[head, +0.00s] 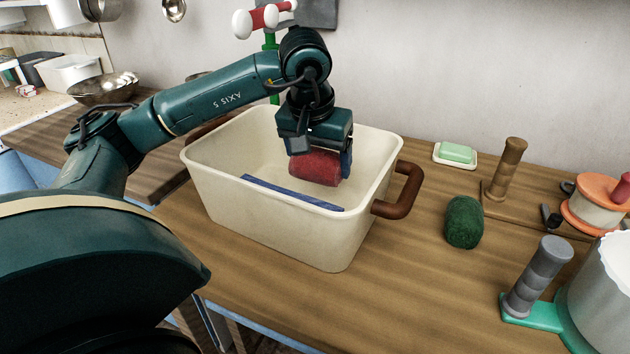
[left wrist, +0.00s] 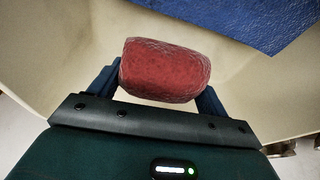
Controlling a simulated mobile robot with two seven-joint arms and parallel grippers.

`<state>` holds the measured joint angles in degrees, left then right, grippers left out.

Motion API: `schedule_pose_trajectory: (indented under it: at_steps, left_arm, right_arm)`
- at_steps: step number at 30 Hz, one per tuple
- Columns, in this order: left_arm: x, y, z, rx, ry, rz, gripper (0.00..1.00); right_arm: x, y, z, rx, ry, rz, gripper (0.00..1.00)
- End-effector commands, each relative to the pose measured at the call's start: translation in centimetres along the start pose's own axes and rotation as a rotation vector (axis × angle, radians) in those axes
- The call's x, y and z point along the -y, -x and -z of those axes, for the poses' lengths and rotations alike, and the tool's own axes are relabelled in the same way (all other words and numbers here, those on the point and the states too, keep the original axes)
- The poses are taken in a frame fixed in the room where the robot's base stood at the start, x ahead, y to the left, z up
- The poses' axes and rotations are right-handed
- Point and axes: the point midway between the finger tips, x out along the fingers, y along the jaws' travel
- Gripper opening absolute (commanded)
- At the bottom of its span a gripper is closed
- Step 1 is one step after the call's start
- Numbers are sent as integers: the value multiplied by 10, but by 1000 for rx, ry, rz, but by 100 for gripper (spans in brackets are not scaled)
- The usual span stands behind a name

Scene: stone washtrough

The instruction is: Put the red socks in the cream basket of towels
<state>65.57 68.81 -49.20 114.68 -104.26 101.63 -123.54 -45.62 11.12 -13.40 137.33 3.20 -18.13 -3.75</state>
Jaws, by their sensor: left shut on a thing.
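The red socks (head: 314,168) are a rolled bundle held by my left gripper (head: 318,160), which is shut on them. The left gripper (left wrist: 160,88) and the red socks (left wrist: 164,70) also show in the left wrist view. The bundle hangs over the opening of the cream basket (head: 270,219), at or just below its rim in the head view. I cannot tell whether it touches anything below. A blue folded towel (head: 292,194) shows inside the basket, and its blue surface (left wrist: 245,20) shows in the left wrist view. My right gripper is not in view.
The basket has a brown handle (head: 404,190) on its right. A green rolled bundle (head: 464,222) lies on the wooden counter (head: 420,285) to the right. The counter in front of the basket is clear.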

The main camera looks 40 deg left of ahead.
Motion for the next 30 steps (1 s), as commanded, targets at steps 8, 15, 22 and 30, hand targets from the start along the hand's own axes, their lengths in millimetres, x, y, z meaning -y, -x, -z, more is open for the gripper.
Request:
schedule_pose_trajectory:
  at_steps: [8, 15, 22, 30]
  left_arm:
    - [0, -26, -7, 0, 0, 0, 53]
    - [0, -53, -15, -1, 0, 1, 53]
    - [0, -53, -15, -2, 0, 0, 53]
    - [0, -55, -15, -1, -1, -1, 91]
  right_arm:
    - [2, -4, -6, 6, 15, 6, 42]
    - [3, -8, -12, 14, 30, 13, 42]
    - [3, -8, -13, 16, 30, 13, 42]
    - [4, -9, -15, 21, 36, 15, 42]
